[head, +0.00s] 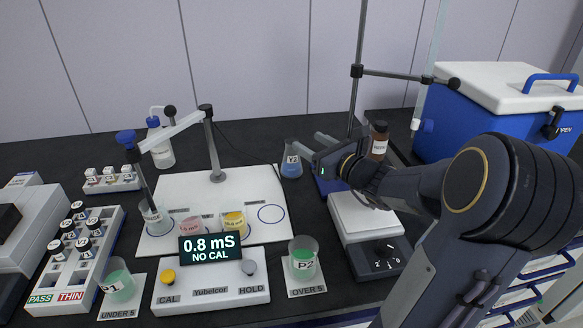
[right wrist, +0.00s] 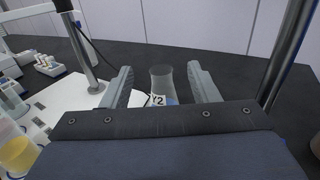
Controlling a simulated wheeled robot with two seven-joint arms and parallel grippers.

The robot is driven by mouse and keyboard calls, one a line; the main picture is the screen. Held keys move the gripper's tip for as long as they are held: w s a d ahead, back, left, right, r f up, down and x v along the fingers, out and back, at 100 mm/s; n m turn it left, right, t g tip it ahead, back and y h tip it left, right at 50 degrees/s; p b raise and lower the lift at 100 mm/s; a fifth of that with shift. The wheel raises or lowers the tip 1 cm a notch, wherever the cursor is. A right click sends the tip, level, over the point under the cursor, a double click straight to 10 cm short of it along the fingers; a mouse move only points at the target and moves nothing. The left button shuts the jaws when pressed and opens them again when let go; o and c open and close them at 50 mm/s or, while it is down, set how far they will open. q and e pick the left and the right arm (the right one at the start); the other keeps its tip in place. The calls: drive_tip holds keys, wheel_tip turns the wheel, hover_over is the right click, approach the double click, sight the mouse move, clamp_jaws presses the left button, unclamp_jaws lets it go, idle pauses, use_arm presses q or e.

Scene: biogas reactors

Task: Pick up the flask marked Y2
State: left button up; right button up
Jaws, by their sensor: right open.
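The flask marked Y2 (head: 291,165) is a clear conical flask with blue liquid, standing upright on the dark bench behind the right end of the white board. My right gripper (head: 308,152) reaches in from the right, close beside the flask in the head view. In the right wrist view the open fingers (right wrist: 163,88) stand to either side of the Y2 flask (right wrist: 162,80), with gaps on both sides. The flask's lower part is hidden there by the gripper body. My left gripper is not in view.
A brown bottle (head: 379,140) stands just behind my right gripper. A metal stand (head: 356,90) rises there. A white scale (head: 366,220) lies below the arm. A P2 beaker (head: 303,257) stands in front. A blue cooler (head: 450,120) is at the right.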

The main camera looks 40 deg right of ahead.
sight(293, 151)
wheel_tip(293, 151, down, 4)
drive_tip(key=shift+r+b, duration=0.2)
drive_tip(key=shift+b, duration=0.1)
drive_tip(key=w, duration=0.7)
drive_tip(key=shift+w+a, duration=0.15)
drive_tip(key=shift+w, duration=0.15)
clamp_jaws()
